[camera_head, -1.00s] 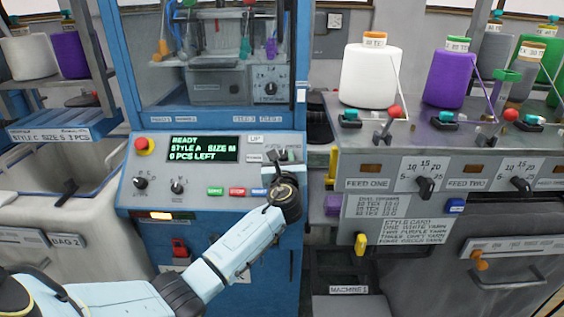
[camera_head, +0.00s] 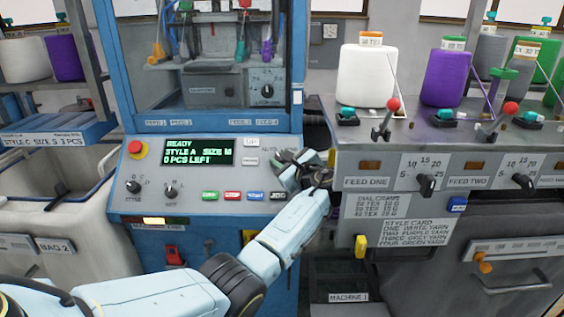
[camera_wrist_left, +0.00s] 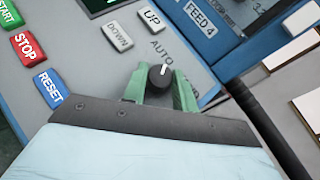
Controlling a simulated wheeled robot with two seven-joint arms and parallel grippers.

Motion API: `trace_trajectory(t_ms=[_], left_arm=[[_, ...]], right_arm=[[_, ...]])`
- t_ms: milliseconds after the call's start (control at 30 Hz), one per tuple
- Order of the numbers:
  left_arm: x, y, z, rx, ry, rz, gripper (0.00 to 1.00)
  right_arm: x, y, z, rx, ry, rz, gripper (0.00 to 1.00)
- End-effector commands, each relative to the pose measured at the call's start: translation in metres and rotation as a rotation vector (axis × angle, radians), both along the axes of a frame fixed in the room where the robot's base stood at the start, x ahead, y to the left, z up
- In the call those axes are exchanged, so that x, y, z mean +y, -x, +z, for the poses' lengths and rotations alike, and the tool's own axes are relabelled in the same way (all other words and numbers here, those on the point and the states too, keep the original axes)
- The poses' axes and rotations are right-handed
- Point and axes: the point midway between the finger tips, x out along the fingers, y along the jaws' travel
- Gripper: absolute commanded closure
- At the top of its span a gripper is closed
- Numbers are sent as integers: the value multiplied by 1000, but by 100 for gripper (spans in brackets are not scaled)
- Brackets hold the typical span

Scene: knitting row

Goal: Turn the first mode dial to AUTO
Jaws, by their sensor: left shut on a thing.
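The first mode dial, a small black knob with a white pointer line (camera_wrist_left: 160,77), is on the sloping grey panel in the left wrist view. The word AUTO is printed just above it, and the pointer line faces roughly towards that word. Other lettering beside the dial is partly covered by a finger. My left gripper (camera_wrist_left: 160,92) has its green fingers on either side of the knob and is shut on it. In the head view the left gripper (camera_head: 287,162) is at the right end of the panel and hides the dial.
The panel's display (camera_head: 199,152) reads READY, STYLE A, SIZE M, 0 PCS LEFT. UP (camera_wrist_left: 151,18) and DOWN (camera_wrist_left: 117,36) buttons are close to the dial. START, STOP and RESET (camera_wrist_left: 48,89) lie farther left. The feed shelf (camera_head: 350,150) stands close on the right.

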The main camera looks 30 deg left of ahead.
Motion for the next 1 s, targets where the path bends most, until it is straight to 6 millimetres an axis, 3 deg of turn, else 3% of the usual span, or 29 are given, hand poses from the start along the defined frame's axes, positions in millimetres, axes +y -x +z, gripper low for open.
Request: trace_trajectory(t_ms=[467,500,667,1000], left_arm=[[-1,0,-2,-4,13,12,95],[-1,0,-2,-4,13,12,71],[0,0,-1,-4,11,12,50],[0,0,0,-1,3,2,50]], right_arm=[[2,-1,-1,-1,-2,-2,100],[3,-1,-1,0,-3,-2,100],[4,-1,-1,-1,-6,-2,100],[5,-1,0,-1,-6,-2,100]])
